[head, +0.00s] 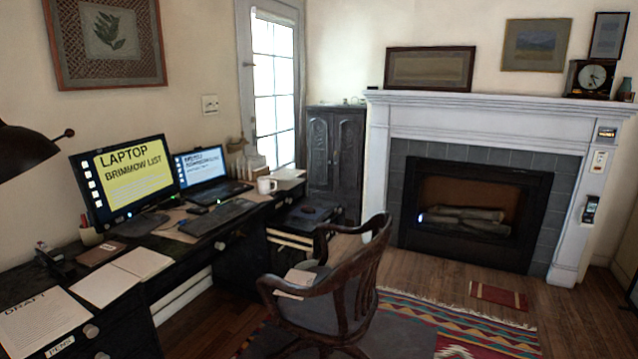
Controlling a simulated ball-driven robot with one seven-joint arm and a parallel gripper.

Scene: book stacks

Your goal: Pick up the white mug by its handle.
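A white mug (264,186) stands upright on the dark desk, at the desk's far right end, just right of the open laptop (205,171). It looks small from here. Its handle seems to be on its right side, but the detail is too small to be sure. A white stack of papers or a tray (288,176) sits right behind it. My gripper is not in the head view.
A wooden armchair (335,290) stands in front of the desk on a patterned rug (480,338). A monitor (124,180), keyboard (217,217) and papers (38,322) cover the desk. A fireplace (475,213) is at right.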

